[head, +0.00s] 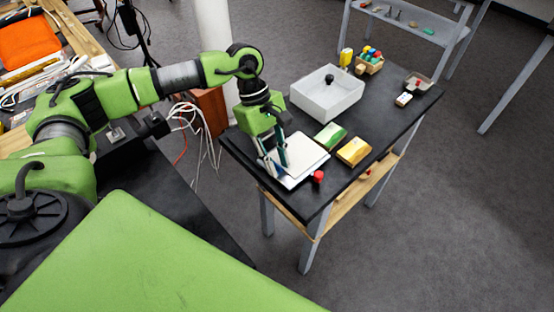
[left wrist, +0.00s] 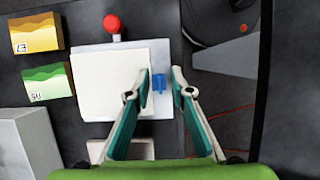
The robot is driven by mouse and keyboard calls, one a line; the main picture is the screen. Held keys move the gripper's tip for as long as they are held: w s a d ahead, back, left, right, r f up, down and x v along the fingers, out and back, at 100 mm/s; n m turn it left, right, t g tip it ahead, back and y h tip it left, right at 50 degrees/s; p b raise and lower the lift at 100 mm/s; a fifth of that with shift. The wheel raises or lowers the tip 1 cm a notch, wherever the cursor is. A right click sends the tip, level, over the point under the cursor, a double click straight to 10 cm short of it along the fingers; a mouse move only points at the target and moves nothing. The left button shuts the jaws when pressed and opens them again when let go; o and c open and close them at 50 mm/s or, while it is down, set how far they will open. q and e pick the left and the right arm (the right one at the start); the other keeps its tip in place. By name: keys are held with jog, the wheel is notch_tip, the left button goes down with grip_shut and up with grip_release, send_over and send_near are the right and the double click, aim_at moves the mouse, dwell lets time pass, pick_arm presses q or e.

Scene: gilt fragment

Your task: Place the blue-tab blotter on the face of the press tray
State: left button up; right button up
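In the left wrist view a cream blotter (left wrist: 110,82) lies flat on the white press tray (left wrist: 163,118). Its small blue tab (left wrist: 158,84) sticks out past the blotter's right edge. My left gripper (left wrist: 160,74) is open, with one fingertip on each side of the tab and a gap to it. In the head view my left gripper (head: 274,165) points down at the near left side of the tray (head: 297,182), and the blotter (head: 306,153) shows beside it. The tab is not clear there. My right gripper is in neither view.
A red knob (head: 318,176) stands at the tray's edge. Green (head: 330,136) and yellow (head: 354,151) blocks lie close by on the black table (head: 385,128). A white open box (head: 326,100) stands behind. Smaller items sit at the table's far end.

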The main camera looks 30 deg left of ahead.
pick_arm(q)
jog(key=shift+r, duration=0.15)
jog(key=b+v, duration=0.2)
jog(key=v, duration=1)
